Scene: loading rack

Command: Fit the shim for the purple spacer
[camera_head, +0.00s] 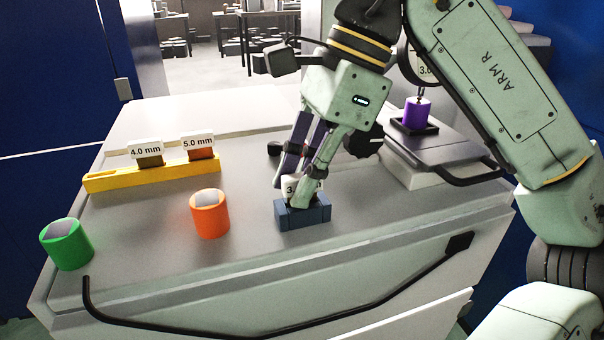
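The purple spacer (416,112) stands on a dark square seat on the grey platform at the right, under a hanging round dial or tag reading "3.0", partly cut off by my arm. A blue block (304,215) sits on the bench top. A white label (289,185) starting with "3" shows just above it, the rest hidden by my finger. The shim under this label is hidden. My gripper (290,193) points down at the block, one finger in front of the label and one behind its left side. I cannot tell whether the fingers touch it.
A yellow rack (110,181) at the back left holds shims labelled 4.0 mm (149,160) and 5.0 mm (200,152); its left part is empty. An orange cylinder (210,217) and a green cylinder (67,247) stand in front. A black handle (270,335) runs along the bench front.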

